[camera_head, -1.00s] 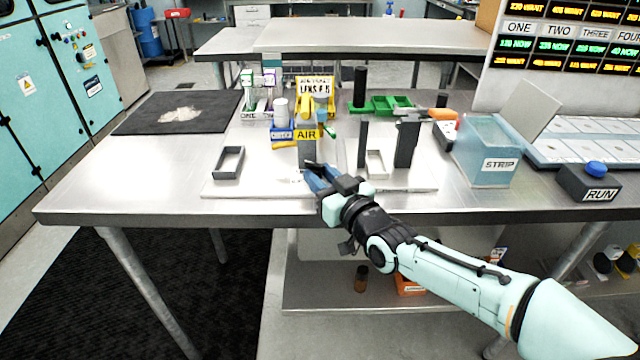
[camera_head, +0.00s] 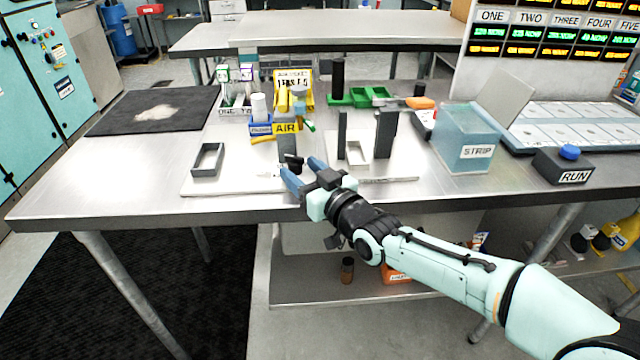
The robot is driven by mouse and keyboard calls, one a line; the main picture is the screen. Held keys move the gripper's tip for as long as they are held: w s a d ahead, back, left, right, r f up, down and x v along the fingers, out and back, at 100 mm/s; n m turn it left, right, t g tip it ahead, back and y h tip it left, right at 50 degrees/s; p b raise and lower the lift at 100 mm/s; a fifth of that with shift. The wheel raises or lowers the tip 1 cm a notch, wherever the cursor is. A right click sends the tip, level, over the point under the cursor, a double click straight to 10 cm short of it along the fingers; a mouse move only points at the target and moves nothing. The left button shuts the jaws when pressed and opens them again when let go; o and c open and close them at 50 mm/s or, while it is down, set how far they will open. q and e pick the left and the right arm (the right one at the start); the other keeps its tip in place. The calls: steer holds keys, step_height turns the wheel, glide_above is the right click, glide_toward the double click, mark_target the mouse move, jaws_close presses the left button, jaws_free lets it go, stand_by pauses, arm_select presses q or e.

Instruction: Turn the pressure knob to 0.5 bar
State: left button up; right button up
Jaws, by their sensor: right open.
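The air unit stands at the middle of the table, with a yellow AIR label (camera_head: 286,128) and a yellow sign (camera_head: 294,80) behind it. Blue and yellow parts and a white cylinder (camera_head: 259,107) are beside the label. I cannot clearly make out the pressure knob or its scale. My right gripper (camera_head: 299,166) is open in front of and below the AIR label, its blue fingers apart. A small black piece (camera_head: 293,158) shows near the fingertips; I cannot tell whether it lies between them. My left gripper is not in view.
A dark open tray (camera_head: 208,160) is to the left, near a black mat (camera_head: 155,110). Dark upright posts (camera_head: 385,134) and a pale tray (camera_head: 356,152) stand right of the gripper. Further right are the STRIP bin (camera_head: 466,140) and RUN button box (camera_head: 570,165). The front-left table is clear.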

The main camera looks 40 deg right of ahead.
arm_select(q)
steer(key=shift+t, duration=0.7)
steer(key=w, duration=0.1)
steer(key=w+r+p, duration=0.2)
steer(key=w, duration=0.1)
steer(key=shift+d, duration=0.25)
arm_select(e)
steer(key=s, duration=1.2)
steer(key=shift+s, duration=0.4)
